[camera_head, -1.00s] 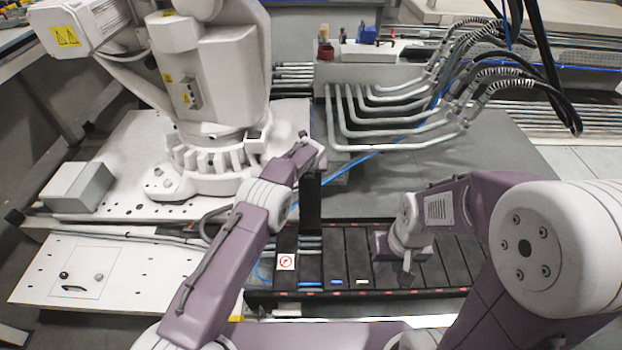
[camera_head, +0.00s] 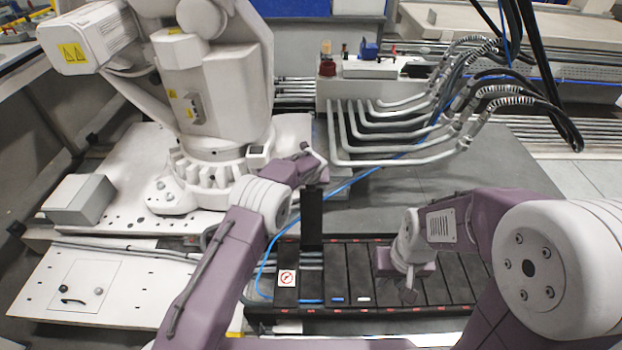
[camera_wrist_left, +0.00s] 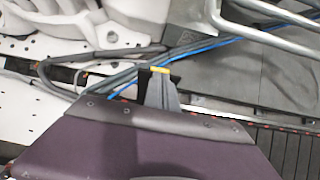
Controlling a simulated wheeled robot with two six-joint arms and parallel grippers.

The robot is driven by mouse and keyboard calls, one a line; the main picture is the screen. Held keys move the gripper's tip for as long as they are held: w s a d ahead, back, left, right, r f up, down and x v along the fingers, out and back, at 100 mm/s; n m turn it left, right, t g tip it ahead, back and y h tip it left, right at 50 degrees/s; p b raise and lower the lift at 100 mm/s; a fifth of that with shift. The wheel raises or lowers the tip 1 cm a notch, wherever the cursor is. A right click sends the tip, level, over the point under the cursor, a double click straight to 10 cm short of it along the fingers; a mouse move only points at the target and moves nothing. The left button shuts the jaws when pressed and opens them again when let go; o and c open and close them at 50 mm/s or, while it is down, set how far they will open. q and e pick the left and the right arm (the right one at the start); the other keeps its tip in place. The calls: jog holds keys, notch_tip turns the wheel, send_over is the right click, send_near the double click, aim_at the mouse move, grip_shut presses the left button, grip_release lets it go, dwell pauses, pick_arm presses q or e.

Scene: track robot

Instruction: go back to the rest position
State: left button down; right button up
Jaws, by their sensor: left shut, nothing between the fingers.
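My left arm comes in from the left in the head view and reaches over the black track, its purple wrist near the white robot's base. My left gripper (camera_wrist_left: 161,90) shows in the left wrist view as narrow grey fingers, shut and empty, above cables and the track edge. My right gripper (camera_head: 410,296) points down over the right part of the black slatted track (camera_head: 455,284).
A large white industrial robot (camera_head: 215,95) stands behind my left arm on a white plate. Grey pipes (camera_head: 380,150) and black hoses rise at the back right. A blue cable (camera_head: 266,255) runs beside the track. A grey box (camera_head: 78,199) sits at left.

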pick_arm(q)
jog(key=v, duration=0.5)
jog(key=shift+s, duration=0.15)
